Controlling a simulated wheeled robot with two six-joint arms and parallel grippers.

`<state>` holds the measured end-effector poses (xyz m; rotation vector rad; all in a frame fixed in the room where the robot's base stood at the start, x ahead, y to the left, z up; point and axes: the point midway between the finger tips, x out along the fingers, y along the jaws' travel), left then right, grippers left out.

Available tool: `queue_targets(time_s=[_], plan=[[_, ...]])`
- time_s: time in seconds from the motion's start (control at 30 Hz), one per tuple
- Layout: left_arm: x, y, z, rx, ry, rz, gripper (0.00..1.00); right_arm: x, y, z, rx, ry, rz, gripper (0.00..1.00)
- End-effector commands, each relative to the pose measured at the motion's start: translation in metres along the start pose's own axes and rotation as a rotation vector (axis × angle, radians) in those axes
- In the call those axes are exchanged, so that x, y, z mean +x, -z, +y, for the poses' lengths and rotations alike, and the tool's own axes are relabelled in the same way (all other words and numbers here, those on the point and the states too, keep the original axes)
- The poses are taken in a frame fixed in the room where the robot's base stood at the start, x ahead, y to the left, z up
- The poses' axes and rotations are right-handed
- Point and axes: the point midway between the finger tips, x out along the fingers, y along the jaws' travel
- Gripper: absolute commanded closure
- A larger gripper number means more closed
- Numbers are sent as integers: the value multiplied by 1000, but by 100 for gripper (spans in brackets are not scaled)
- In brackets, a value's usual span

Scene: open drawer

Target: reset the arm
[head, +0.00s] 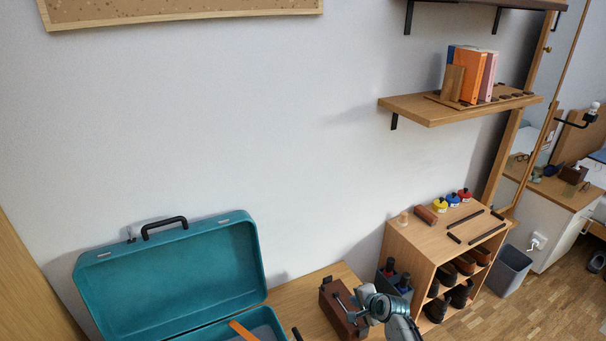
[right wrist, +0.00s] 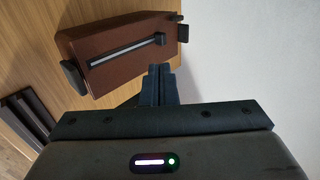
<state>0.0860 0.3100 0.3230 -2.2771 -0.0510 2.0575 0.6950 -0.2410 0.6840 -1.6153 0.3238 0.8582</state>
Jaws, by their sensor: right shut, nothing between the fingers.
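My right gripper (head: 358,316) is in the lower right of the head view, above the right end of the wooden table (head: 300,294). Its two fingers are shut together with nothing between them, as the right wrist view (right wrist: 158,84) shows. A brown box (head: 329,301) is on the table just left of the gripper. In the right wrist view the brown box (right wrist: 118,62) lies beyond the fingertips, with a dark bar along its face. The fingers look apart from the box. My left gripper is not in view.
An open teal case (head: 180,278) stands left on the table, with an orange item (head: 243,331) in it. A wooden shoe shelf (head: 408,238) stands to the right. A wall shelf (head: 435,111) with books is above. The air before the wall is clear.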

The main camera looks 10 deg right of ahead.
Motion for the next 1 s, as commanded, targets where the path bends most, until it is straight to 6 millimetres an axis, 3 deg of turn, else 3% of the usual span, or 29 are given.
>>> queue_targets(time_s=[0.17,0.27,0.53,0.7,1.0], plan=[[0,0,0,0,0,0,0,-30,-18,34,-170,-60,-15,100],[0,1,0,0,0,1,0,-67,-35,65,-353,-125,-32,100],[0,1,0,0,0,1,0,-197,-79,137,-843,-323,-93,100],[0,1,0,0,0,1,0,-264,-95,158,-1038,-414,-131,100],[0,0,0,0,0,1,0,-342,-110,174,-1225,-512,-179,100]])
